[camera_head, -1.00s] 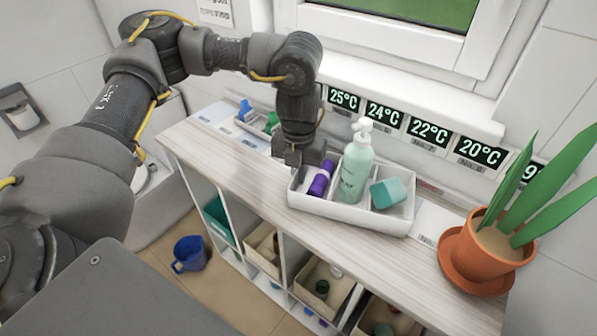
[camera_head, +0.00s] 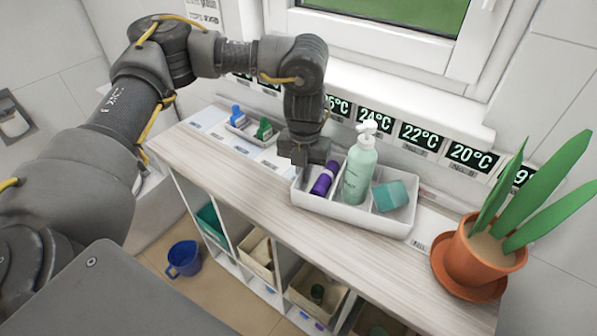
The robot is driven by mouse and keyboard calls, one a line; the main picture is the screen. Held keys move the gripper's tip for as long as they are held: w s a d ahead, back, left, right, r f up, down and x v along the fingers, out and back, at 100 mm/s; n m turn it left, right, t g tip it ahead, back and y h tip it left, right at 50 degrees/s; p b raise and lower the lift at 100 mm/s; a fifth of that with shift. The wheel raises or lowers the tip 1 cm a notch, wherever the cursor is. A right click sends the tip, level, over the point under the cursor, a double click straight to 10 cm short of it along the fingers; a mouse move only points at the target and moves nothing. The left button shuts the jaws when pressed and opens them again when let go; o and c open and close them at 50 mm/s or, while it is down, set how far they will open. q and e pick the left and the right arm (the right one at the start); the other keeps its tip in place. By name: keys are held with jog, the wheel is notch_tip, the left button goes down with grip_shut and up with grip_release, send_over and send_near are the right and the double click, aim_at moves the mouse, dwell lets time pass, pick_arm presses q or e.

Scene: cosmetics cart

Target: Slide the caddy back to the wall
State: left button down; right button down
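The white caddy (camera_head: 357,217) stands on the wood-grain cart top, with a gap between it and the wall behind. It has compartments holding a purple bottle (camera_head: 323,182), a mint-green pump bottle (camera_head: 358,176) and a teal block (camera_head: 391,195). My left gripper (camera_head: 303,162) points down at the caddy's back left corner, beside the purple bottle. My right gripper is not in view.
A terracotta pot with a plant (camera_head: 484,245) stands to the right of the caddy. A small tray with blue and green items (camera_head: 243,128) stands at the left. Temperature displays (camera_head: 424,136) line the wall behind. The front strip of the cart top (camera_head: 262,192) is clear.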

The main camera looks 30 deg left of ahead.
pick_arm(q)
jog(key=shift+w+d, duration=0.25)
jog(key=shift+w, duration=0.15)
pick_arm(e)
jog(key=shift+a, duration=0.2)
pick_arm(q)
jog(key=shift+w+a+r, duration=0.1)
jog(key=shift+a, duration=0.05)
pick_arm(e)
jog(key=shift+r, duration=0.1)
pick_arm(q)
jog(key=shift+w, duration=0.3)
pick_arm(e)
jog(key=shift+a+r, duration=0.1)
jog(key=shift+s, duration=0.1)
pick_arm(q)
jog(key=c, duration=1.5)
grip_release()
